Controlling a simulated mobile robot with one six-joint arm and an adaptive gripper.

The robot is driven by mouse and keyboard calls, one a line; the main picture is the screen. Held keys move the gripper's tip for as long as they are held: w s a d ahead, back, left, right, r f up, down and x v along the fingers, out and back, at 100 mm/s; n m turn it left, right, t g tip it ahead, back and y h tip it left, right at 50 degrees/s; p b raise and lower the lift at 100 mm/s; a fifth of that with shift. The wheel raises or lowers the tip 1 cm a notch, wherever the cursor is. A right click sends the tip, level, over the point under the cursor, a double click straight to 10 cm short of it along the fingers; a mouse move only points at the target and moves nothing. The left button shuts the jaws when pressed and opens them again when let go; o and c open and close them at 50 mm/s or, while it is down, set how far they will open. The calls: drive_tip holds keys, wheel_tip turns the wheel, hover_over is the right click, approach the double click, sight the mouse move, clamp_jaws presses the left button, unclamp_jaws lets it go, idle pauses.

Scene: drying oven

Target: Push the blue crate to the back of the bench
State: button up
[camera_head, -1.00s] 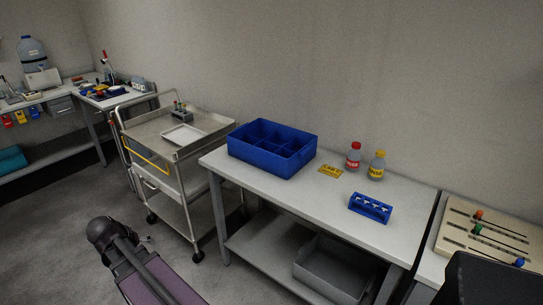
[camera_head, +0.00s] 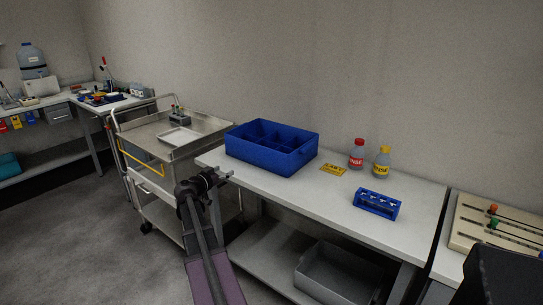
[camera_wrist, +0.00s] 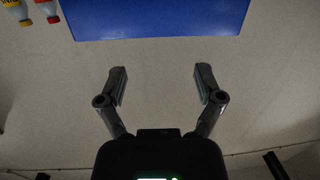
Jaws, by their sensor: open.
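The blue crate (camera_head: 271,148), an open box with inner compartments, stands at the left end of the bench (camera_head: 330,196). In the wrist view, the crate's blue side (camera_wrist: 155,18) fills the top middle. My gripper (camera_head: 222,178) is in front of the bench's left front edge, short of the crate. In the wrist view, its two fingers (camera_wrist: 160,85) are spread wide with nothing between them, and a gap of bare surface lies between the fingertips and the crate.
A yellow label card (camera_head: 333,169), a red-capped bottle (camera_head: 357,153), a yellow-capped bottle (camera_head: 381,163) and a blue tube rack (camera_head: 377,204) stand right of the crate. A steel cart (camera_head: 150,150) is to the left. A grey bin (camera_head: 335,275) sits on the lower shelf.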

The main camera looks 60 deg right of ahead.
drive_tip(key=shift+s+d+r+m+h, duration=0.15)
drive_tip(key=shift+s+d+h, duration=0.15)
drive_tip(key=shift+d, duration=0.45)
drive_tip(key=shift+s+d+r+m+h, duration=0.1)
drive_tip(key=shift+s+d+m+h, duration=0.2)
drive_tip(key=shift+d, duration=0.45)
drive_tip(key=shift+d, duration=0.1)
drive_tip(key=shift+s+d, duration=0.25)
drive_tip(key=shift+d, duration=1.7)
drive_tip(key=shift+s+d, duration=0.2)
drive_tip(key=shift+d, duration=1.7)
drive_tip(key=shift+d, duration=0.1)
